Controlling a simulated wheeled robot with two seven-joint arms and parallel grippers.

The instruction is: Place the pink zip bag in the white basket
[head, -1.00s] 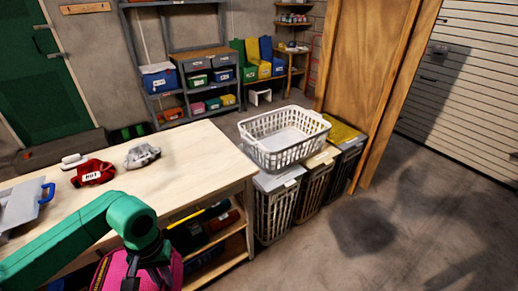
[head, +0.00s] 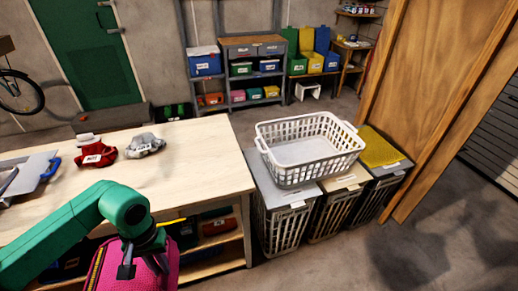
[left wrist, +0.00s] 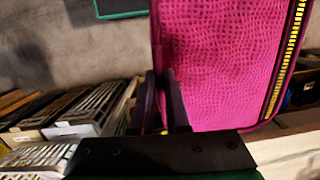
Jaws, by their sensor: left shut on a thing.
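The pink zip bag (head: 110,268) hangs in my left gripper (head: 150,264) at the bottom left of the head view, in front of the workbench. In the left wrist view the bag (left wrist: 225,65) is a flat pink textured panel with a yellow-and-black zip along its right edge. The dark fingers (left wrist: 165,105) are shut on its lower left edge. The white basket (head: 310,172) is an open, slatted laundry basket, standing upright on hampers right of the bench. It looks empty. The bag is left of the basket and apart from it. My right gripper is not in view.
The wooden workbench (head: 200,165) holds a red labelled cloth item (head: 95,155), a grey one (head: 145,145) and a metal tool with a blue handle. A yellow cloth (head: 380,148) lies on the right hamper. A wooden panel (head: 450,80) stands to the right. Open floor lies in front.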

